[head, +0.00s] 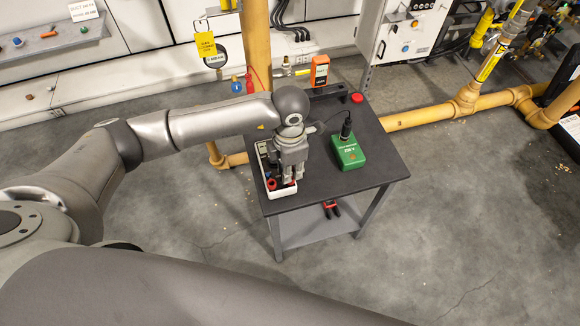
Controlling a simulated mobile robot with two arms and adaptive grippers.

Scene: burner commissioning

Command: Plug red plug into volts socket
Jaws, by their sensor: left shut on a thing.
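My left gripper (288,180) points down over the front left part of the dark table. It is shut on what looks like the red plug (271,184), of which only a little red shows beside the fingers. Right under it lies a multimeter with a white case (283,194), its far part showing left of the gripper. The gripper and wrist cover much of the meter's face. The volts socket cannot be made out, and I cannot tell whether the plug touches or sits in it. My right gripper is not in view.
On the table (375,150) are a green box (348,153) with a black cable, a red button (357,98) and a black bar (328,91). A red-and-black tool (331,208) lies on the lower shelf. Yellow pipes (425,116) run behind. The table's right front is clear.

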